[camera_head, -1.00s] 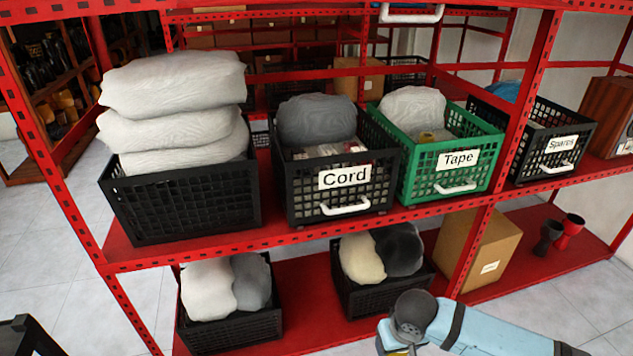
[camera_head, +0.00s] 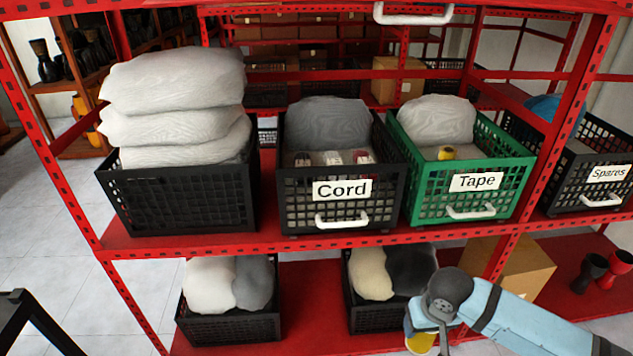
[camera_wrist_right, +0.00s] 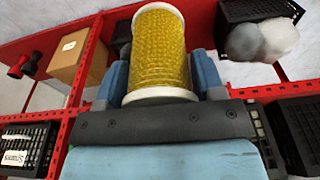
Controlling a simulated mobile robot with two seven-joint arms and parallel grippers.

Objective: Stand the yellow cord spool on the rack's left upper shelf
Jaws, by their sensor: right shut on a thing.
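The yellow cord spool (camera_head: 420,342) has white end rims. It shows only partly at the bottom of the head view, low in front of the rack. In the right wrist view the spool (camera_wrist_right: 160,50) fills the space between the two blue fingers of my right gripper (camera_wrist_right: 161,76), which is shut on it. The rack's left upper shelf (camera_head: 250,247) is red and carries a black crate of stacked pale sacks (camera_head: 180,200), the black Cord crate (camera_head: 383,205) and the green Tape crate (camera_head: 425,190). Little bare shelf shows between the crates. My left gripper is not seen.
A red upright (camera_head: 548,130) separates the Tape crate from the Spares crate (camera_head: 590,165). The lower shelf (camera_head: 310,300) holds crates of sacks, a cardboard box (camera_head: 522,265) and dark and red goblet drums (camera_head: 612,275). A dark frame (camera_head: 35,320) stands at lower left.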

